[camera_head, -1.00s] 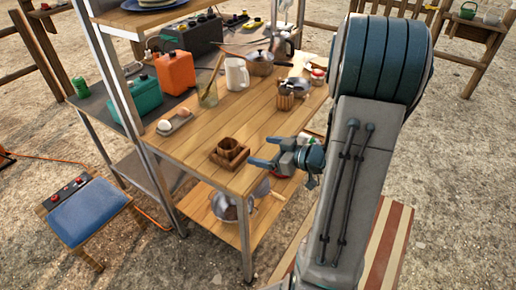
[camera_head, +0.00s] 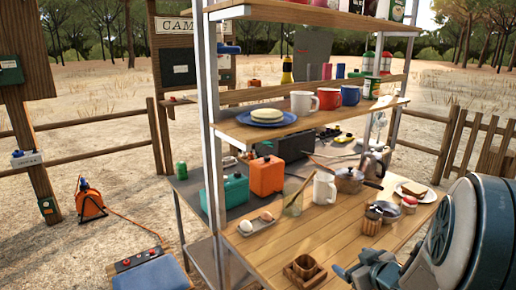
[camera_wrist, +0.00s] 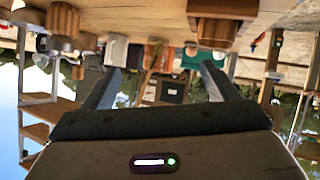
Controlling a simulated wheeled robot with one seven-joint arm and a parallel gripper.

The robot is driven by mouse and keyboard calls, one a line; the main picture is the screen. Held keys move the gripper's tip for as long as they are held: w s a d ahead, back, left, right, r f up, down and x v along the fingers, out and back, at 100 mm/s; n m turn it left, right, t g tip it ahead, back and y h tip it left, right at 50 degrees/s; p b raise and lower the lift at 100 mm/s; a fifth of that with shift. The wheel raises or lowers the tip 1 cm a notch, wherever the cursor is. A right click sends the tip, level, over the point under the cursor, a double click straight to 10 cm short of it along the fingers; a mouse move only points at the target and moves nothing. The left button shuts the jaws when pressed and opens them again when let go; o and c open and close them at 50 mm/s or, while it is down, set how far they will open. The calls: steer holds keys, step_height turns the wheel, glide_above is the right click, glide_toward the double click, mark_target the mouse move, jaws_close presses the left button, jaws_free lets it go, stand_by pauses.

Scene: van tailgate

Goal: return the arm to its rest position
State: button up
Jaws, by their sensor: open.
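My gripper (camera_head: 356,264) is at the lower right of the head view, by the front edge of the wooden worktop (camera_head: 335,240). Its jaws are open, with the fingers pointing left toward a small wooden holder (camera_head: 304,268). My arm's large rounded joint fills the lower right corner and hides part of the worktop. In the wrist view the scene is upside down, and my two fingers (camera_wrist: 160,82) stand apart with nothing held between them.
On the worktop are a white mug (camera_head: 324,188), a saucepan (camera_head: 349,180), a kettle (camera_head: 374,165) and an egg tray (camera_head: 255,224). A shelf (camera_head: 250,130) with mugs and a plate rises above.

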steer(key=s+r+m+g+h+p, duration=0.2)
steer(key=s+r+m+g+h, duration=0.15)
steer(key=s+r+h, duration=0.2)
steer(key=s+a+r+m+g+y+p, duration=0.1)
steer(key=s+a+g, duration=0.4)
steer(key=s+a, duration=0.6)
steer(key=s+r+m+y, duration=0.1)
steer(key=s+r, duration=0.1)
steer(key=s, duration=0.1)
steer(key=shift+s+y, duration=0.25)
steer(key=shift+y, duration=0.1)
